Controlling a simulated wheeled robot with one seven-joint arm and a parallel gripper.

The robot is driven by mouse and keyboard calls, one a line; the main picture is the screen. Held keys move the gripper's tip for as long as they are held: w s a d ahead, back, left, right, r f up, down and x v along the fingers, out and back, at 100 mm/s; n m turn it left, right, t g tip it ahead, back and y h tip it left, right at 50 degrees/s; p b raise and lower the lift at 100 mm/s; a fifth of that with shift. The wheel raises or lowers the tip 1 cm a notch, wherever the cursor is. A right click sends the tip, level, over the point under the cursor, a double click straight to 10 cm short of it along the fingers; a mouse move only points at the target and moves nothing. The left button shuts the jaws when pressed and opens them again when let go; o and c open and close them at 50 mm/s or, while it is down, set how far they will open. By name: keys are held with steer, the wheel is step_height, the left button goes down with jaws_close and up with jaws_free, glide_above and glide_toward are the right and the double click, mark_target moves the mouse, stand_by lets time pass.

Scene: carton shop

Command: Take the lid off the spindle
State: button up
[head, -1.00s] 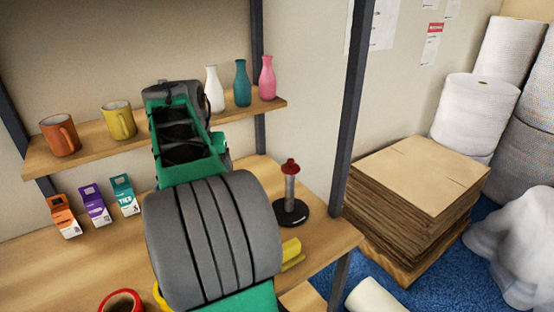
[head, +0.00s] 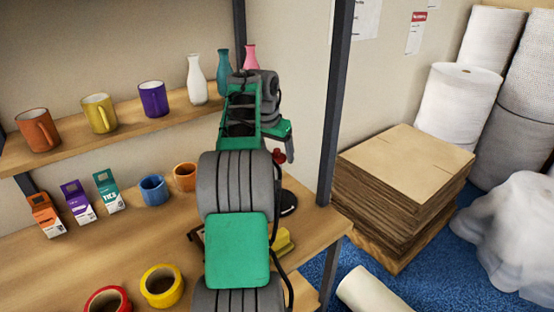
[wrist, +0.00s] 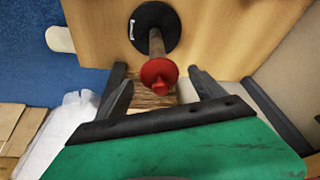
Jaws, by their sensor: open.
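The spindle (wrist: 156,45) stands upright on a round black base (wrist: 153,20) on the wooden table, with a red knobbed lid (wrist: 158,76) on its top. In the head view the lid (head: 279,156) and the base (head: 288,203) show just right of my arm; the post is mostly hidden. My gripper (wrist: 158,88) is open in the wrist view, its dark fingers on either side of the lid. I see no contact, and the exact height of the fingers against the lid is hard to tell.
A dark shelf upright (head: 338,110) stands right of the spindle. White (head: 197,80), teal (head: 224,72) and pink bottles stand on the upper shelf behind. A yellow object (head: 283,241) lies in front of the base. An orange mug (head: 185,177) stands left of my arm.

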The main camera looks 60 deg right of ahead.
steer(key=shift+c, duration=0.2)
steer(key=c, duration=1.4)
steer(key=shift+r, duration=0.1)
